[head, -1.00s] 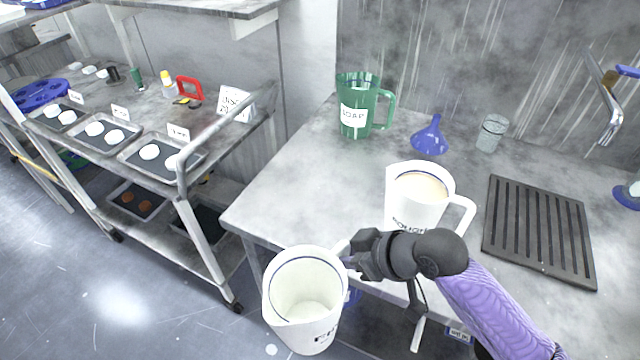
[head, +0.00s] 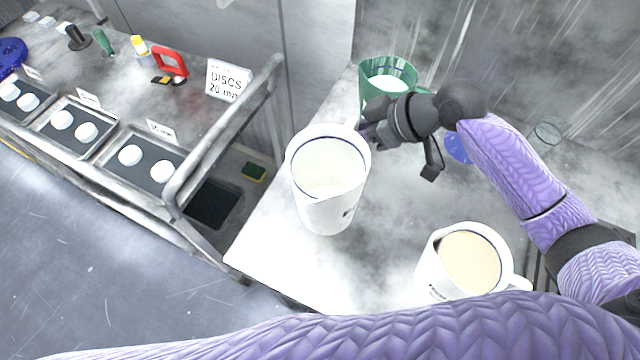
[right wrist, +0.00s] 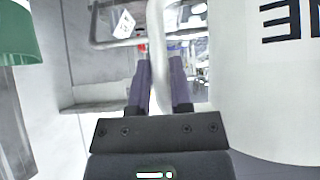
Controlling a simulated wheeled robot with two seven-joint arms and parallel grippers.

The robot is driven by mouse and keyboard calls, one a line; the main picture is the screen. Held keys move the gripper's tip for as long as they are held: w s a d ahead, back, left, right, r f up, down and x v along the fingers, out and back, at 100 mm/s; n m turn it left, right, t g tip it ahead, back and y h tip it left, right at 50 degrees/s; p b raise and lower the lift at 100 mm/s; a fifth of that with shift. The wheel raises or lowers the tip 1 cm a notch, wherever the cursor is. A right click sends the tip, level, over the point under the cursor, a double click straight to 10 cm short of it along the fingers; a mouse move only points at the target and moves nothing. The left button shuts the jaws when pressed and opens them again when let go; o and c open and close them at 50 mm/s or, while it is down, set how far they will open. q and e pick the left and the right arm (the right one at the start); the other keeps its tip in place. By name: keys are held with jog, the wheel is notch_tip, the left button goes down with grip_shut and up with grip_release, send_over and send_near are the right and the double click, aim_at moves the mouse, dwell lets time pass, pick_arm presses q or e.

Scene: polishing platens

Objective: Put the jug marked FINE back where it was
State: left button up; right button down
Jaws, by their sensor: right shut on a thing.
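The white jug (head: 325,205) with a blue rim line is over the left part of the counter in the head view; I cannot tell whether its base touches. It looks empty or nearly so. In the right wrist view, letters ending in NE show on its wall (right wrist: 265,90). My right gripper (head: 374,135) is shut on its handle, which stands between the fingers in the right wrist view (right wrist: 160,45). A second white jug (head: 430,277), holding tan liquid, stands nearer on the counter; its marking is too small to read. My left gripper is not in view.
A green jug (head: 372,95) stands behind the held jug, partly hidden by my right gripper. A blue funnel (head: 457,150) and a clear glass (head: 545,137) are at the back. Counter (head: 270,255) is bare left of the held jug. A trolley with trays (head: 115,160) stands left.

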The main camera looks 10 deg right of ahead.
notch_tip(320, 180, down, 10)
jog(key=b, duration=0.2)
jog(key=shift+s, duration=0.2)
jog(key=c, duration=0.7)
grip_release()
jog(key=shift+r, duration=0.1)
jog(key=shift+o, duration=0.8)
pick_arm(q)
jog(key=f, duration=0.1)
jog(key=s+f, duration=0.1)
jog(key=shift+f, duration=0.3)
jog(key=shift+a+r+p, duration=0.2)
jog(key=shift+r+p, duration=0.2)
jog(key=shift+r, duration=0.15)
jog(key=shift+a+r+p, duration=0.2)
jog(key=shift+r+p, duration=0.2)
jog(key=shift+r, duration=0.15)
pick_arm(e)
jog(key=v, duration=1.2)
